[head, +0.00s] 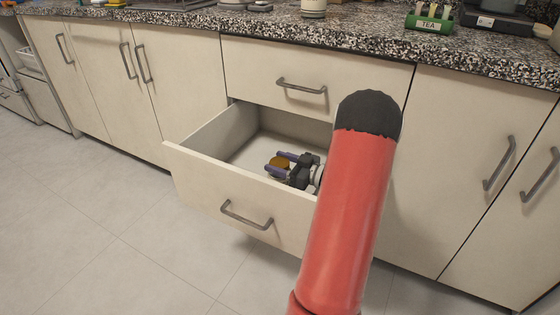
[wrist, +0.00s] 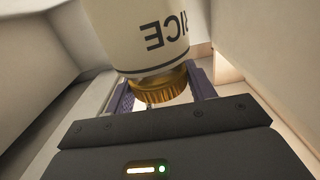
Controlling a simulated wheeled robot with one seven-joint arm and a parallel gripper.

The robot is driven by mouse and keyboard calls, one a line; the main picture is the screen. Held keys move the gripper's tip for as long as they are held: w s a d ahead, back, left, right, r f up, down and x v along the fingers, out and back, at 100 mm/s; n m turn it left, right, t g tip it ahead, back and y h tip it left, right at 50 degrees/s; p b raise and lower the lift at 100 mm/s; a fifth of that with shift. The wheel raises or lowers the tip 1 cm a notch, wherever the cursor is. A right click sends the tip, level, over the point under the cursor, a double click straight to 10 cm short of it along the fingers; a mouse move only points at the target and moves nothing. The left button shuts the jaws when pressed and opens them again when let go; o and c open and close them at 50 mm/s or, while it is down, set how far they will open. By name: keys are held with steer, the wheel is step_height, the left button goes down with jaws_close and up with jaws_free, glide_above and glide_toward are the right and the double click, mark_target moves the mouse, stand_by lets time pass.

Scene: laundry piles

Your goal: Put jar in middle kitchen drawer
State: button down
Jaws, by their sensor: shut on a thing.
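The middle drawer (head: 205,178) stands open, pulled out below a shut top drawer. My gripper (head: 283,163) is inside the open drawer, between its walls. It is shut on the jar, whose golden lid (head: 277,165) shows between the purple fingers in the head view. In the wrist view the jar (wrist: 150,30) is cream with dark letters reading "RICE" upside down and a ribbed golden lid (wrist: 162,87). The fingers are on both sides of the lid. Whether the jar touches the drawer floor cannot be told.
The shut top drawer (head: 255,75) is just above the opening. Cabinet doors with handles flank the drawers. The drawer floor left of my gripper looks bare.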

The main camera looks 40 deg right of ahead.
steer(key=shift+f, duration=0.65)
steer(key=shift+f+b, duration=0.6)
steer(key=shift+b, duration=0.05)
steer(key=shift+c, duration=2.2)
jaws_free()
step_height(320, 180, up, 20)
steer(key=p, duration=0.2)
steer(key=shift+p, duration=0.3)
